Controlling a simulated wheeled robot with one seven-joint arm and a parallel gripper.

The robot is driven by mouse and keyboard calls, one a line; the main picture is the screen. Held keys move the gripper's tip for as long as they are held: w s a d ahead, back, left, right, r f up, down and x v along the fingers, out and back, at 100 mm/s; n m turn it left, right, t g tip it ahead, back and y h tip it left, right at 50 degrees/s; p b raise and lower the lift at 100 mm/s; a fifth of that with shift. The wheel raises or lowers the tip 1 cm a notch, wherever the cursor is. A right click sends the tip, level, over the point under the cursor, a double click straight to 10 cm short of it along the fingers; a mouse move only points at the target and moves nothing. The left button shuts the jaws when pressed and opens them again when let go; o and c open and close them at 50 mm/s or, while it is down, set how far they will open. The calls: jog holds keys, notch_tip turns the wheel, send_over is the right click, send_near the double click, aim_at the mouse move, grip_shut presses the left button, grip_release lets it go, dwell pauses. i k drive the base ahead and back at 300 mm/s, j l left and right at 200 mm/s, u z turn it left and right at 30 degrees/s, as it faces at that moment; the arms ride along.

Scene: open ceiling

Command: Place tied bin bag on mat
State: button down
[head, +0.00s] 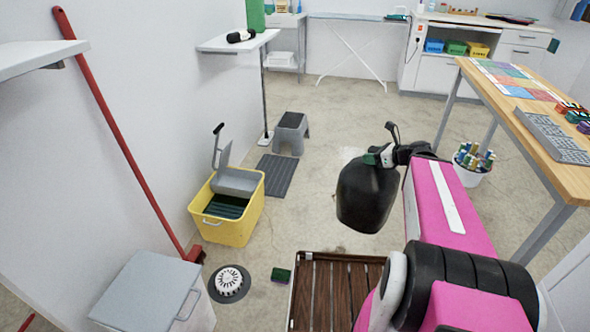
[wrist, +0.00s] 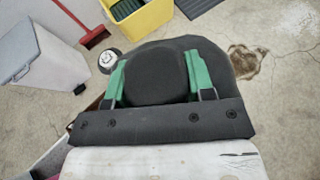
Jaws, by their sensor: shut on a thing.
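The black tied bin bag (head: 366,194) hangs in the air from my gripper (head: 385,156), above the floor. In the wrist view, my gripper's green fingers (wrist: 158,80) are shut on either side of the bag's dark rounded top, and the wider bag (wrist: 228,58) shows behind them. A dark grey ribbed mat (head: 275,176) lies flat on the floor, left of and beyond the bag, with nothing on it. A brown slatted wooden mat or tray (head: 335,285) with a raised rim lies nearer, below the bag and partly hidden by my arm.
A yellow mop bucket (head: 240,222) stands left of the bag. A grey step stool (head: 291,134) is behind the ribbed mat. A grey lidded bin (head: 150,290), a round white-and-grey object (head: 230,282) and a green sponge (head: 281,275) are nearer. A wooden table (head: 530,110) is right. The central floor is clear.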

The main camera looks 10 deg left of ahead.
aim_at(274, 173)
jog(key=i+l, duration=0.2)
jog(key=i, duration=0.2)
jog(key=i+l+z, duration=0.1)
jog(key=i, duration=0.3)
jog(key=i+u, duration=0.85)
jog(key=i, duration=0.15)
jog(key=i+u, duration=0.1)
jog(key=i, duration=0.25)
